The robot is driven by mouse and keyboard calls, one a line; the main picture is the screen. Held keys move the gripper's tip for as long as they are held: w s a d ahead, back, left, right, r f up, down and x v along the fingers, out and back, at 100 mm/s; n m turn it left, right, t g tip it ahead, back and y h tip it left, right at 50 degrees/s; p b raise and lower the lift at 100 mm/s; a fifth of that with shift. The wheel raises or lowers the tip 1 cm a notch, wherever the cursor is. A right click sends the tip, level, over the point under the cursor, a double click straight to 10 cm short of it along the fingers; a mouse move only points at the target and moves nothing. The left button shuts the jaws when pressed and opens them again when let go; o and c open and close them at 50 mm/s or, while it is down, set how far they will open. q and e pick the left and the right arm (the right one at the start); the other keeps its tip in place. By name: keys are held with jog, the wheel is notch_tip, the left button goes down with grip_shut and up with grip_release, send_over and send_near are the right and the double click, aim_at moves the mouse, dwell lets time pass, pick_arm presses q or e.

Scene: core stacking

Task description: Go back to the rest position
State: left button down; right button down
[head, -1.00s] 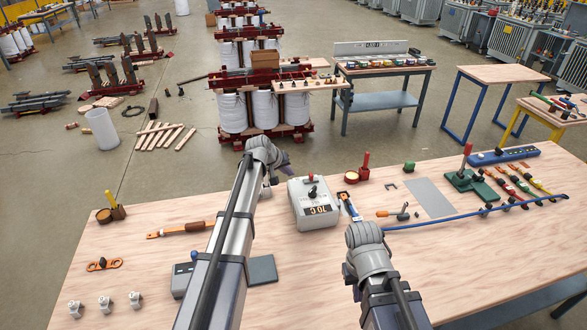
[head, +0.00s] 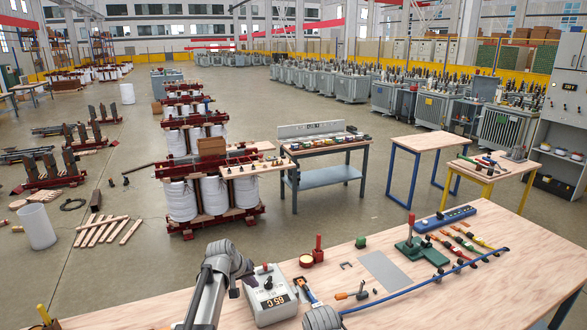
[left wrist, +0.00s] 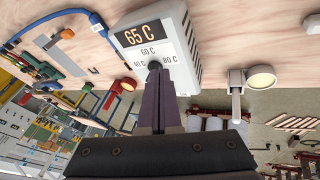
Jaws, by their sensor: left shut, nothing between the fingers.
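My left gripper (head: 235,288) is at the left side of a grey control box (head: 272,300) on the wooden workbench. In the left wrist view its dark fingers (left wrist: 158,82) are together with nothing between them. Their tips point at the black knob on the box (left wrist: 182,35); I cannot tell whether they touch it. The box's display reads 65 C in the left wrist view.
Around the box on the workbench (head: 480,285) lie a red-handled pot (head: 317,250), an orange-handled tool (head: 352,291), a grey plate (head: 386,269), a green stand (head: 422,250) and a blue cable (head: 410,292). Coil stacks (head: 212,190) and side tables stand on the floor beyond.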

pick_arm(q)
jog(key=s+d+f+m+g+y, duration=0.1)
jog(key=s+d+m, duration=0.1)
jog(key=s, duration=0.8)
jog(key=s+d+f+m+g+y+b, duration=0.1)
jog(key=s+d, duration=0.3)
jog(key=s, duration=0.6)
jog(key=s+d+f+m+g+y+b, duration=0.1)
jog(key=s+d+f+m+g+y, duration=0.1)
jog(key=s, duration=0.8)
jog(key=shift+d+f+m+g, duration=0.35)
jog(key=shift+d+m+g, duration=0.25)
jog(key=shift+d, duration=0.4)
